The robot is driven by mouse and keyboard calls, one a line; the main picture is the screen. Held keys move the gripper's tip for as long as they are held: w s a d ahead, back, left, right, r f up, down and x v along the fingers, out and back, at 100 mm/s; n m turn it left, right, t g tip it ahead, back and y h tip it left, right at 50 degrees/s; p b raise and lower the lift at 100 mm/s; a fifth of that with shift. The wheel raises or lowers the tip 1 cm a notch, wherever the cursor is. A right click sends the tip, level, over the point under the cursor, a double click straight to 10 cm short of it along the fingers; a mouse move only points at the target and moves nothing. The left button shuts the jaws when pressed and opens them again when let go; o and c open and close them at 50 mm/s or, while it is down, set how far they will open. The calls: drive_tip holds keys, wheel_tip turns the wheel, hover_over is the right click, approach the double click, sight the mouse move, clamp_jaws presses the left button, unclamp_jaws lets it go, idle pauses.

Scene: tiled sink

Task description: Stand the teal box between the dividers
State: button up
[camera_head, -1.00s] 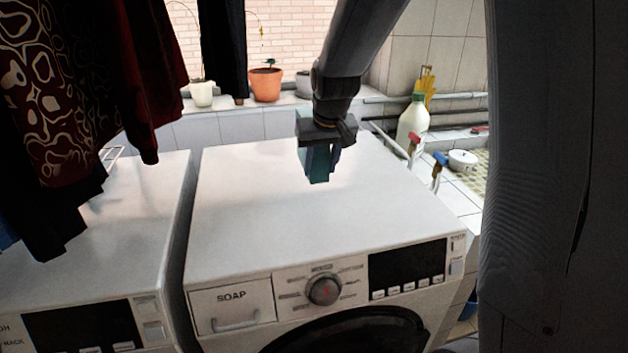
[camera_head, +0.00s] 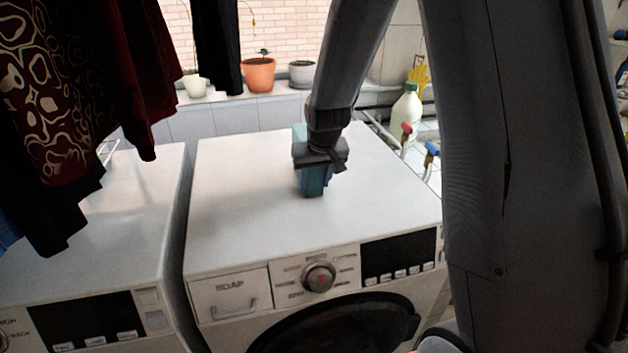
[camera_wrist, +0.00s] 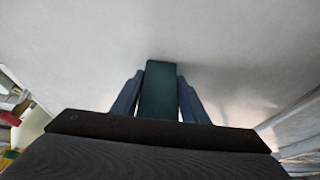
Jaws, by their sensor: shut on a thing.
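The teal box (camera_head: 313,181) is upright, held in my gripper (camera_head: 317,178) over the top of the right-hand washing machine. In the wrist view the teal box (camera_wrist: 159,92) sits between the two blue fingers of my gripper (camera_wrist: 159,95), which press on both its sides. Its lower end is close to the white machine top; I cannot tell whether it touches. The arm and gripper hide part of the box. No dividers can be made out in either view.
The right washing machine top (camera_head: 250,200) is bare around the box. A second washing machine (camera_head: 120,220) stands left across a narrow gap. Dark clothes (camera_head: 60,100) hang at the left. Flower pots (camera_head: 258,75) line the back ledge; a bottle (camera_head: 406,112) and taps (camera_head: 431,150) stand right.

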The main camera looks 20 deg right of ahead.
drive_tip(key=o, duration=1.3)
drive_tip(key=shift+f, duration=0.1)
drive_tip(key=shift+o, duration=0.2)
